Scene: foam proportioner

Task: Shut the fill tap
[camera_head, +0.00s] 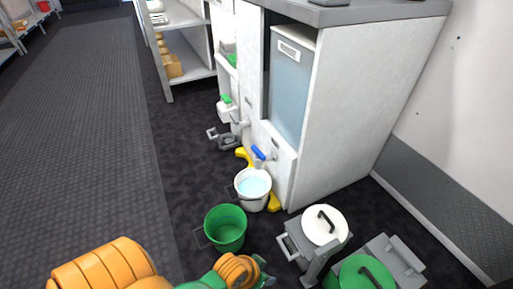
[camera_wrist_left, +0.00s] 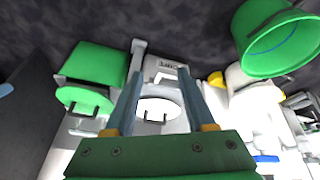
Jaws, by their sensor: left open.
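The fill tap (camera_head: 259,153) with a blue handle sticks out low on the front of the white cabinet, above a white bucket (camera_head: 253,189) that holds pale blue liquid. A blue piece that looks like its handle (camera_wrist_left: 266,158) shows at the lower right of the left wrist view. My left arm, orange and green, is at the bottom of the head view, apart from the tap. In the wrist view my left gripper (camera_wrist_left: 160,72) is open, with nothing between its fingers, in front of a white-lidded grey bin. My right gripper is not in view.
A green bucket (camera_head: 226,229) stands in front of the white bucket. The white-lidded bin (camera_head: 322,226) and a green-lidded bin (camera_head: 362,273) stand to the right. The white cabinet (camera_head: 350,110) rises behind. Open floor (camera_head: 90,120) lies to the left.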

